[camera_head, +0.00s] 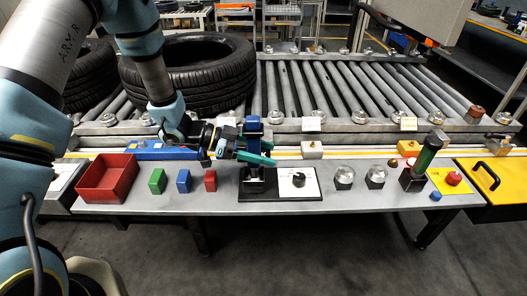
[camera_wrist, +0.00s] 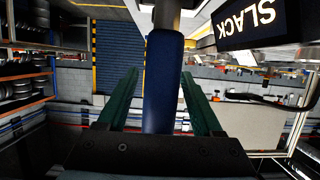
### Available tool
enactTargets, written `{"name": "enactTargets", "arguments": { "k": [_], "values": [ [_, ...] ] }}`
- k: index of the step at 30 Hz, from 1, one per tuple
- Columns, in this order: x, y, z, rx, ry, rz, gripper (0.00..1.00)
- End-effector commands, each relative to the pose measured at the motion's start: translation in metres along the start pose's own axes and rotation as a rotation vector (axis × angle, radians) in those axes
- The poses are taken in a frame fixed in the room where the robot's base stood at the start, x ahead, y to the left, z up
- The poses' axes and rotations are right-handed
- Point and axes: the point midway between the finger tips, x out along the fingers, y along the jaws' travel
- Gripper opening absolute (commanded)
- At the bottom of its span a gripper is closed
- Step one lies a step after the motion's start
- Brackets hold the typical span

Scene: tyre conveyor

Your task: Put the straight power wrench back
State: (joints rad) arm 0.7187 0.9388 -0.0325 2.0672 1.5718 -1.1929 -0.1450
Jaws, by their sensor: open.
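The straight power wrench, an upright tool with a blue body (camera_head: 253,125), stands over a black holder (camera_head: 256,186) on a dark base plate at the middle of the bench. In the wrist view its blue body (camera_wrist: 163,85) rises between my fingers, with a grey metal part above it. My gripper (camera_head: 258,157) has green fingers, one on each side of the wrench. In the wrist view my gripper (camera_wrist: 160,100) is open, with gaps between both fingers and the blue body. The fingers partly hide the wrench's lower part, so how deep it sits in the holder is unclear.
A red bin (camera_head: 108,180) and green, blue and red blocks (camera_head: 183,181) sit to the left. A dial panel (camera_head: 299,182) is just right of the holder. A green-handled tool (camera_head: 428,154) stands further right. Tyres (camera_head: 190,75) lie on the roller conveyor behind.

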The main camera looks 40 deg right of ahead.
Motion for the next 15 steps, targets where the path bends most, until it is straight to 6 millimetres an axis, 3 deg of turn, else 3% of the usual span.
{"name": "enactTargets", "arguments": {
  "k": [7,15],
  "values": [
    [-0.014,-0.001,-0.001,0.002,0.000,-0.003,0.67],
    [-0.070,-0.002,0.001,0.003,-0.001,-0.005,0.67]
  ]
}}
